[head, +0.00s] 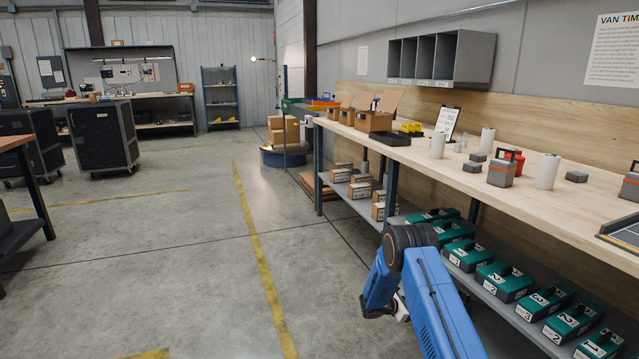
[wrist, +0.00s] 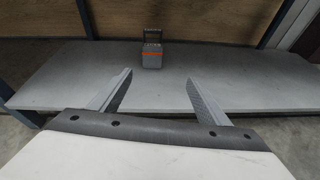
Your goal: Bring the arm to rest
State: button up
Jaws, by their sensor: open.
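My gripper (wrist: 160,93) is open in the wrist view, its two fingers spread wide with nothing between them. Beyond the fingertips, a small grey box with an orange stripe and a dark handle (wrist: 152,56) stands on a grey shelf (wrist: 75,78), apart from the fingers. In the head view my blue arm is folded at the lower middle, beside the long bench; the gripper's fingers are hidden there.
A long wooden bench (head: 546,193) runs along the right wall, with white cylinders and grey boxes on top. Green cases (head: 505,281) and cartons (head: 361,187) line its lower shelf. Dark wheeled cabinets (head: 103,137) stand at left. The floor (head: 170,235) between is open.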

jog(key=s+d+r+m+g+y, duration=0.1)
jog(key=s+r+m+g, duration=0.3)
jog(key=r, duration=0.7)
jog(key=s+r+m+t+y, duration=0.1)
jog(key=s+r+m, duration=0.1)
jog(key=s+r, duration=0.65)
jog(key=s+a+r+m+y, duration=0.1)
jog(key=s+r+m+y, duration=0.15)
jog(key=s+r, duration=0.5)
jog(key=s+r+m+y, duration=0.1)
jog(key=s+r+m, duration=0.3)
jog(key=r, duration=0.6)
jog(key=s+a+r+m+t+y, duration=0.1)
jog(key=s+a+r+m+y, duration=0.1)
jog(key=s, duration=1)
jog(key=s+a+r+m+t+y, duration=0.1)
jog(key=s+a+r+m+y, duration=0.2)
jog(key=s, duration=1)
jog(key=s+a+r+m+t+y, duration=0.1)
jog(key=s+a+r, duration=0.3)
jog(key=s+a, duration=0.4)
jog(key=s+m+y, duration=0.1)
jog(key=s, duration=0.3)
jog(key=shift+s+y, duration=0.2)
jog(key=shift+y, duration=0.15)
jog(key=shift+s+a+f+m+t, duration=0.1)
jog(key=shift+s+a+m+t, duration=0.2)
jog(key=shift+s+a+m, duration=0.2)
jog(key=shift+c, duration=0.2)
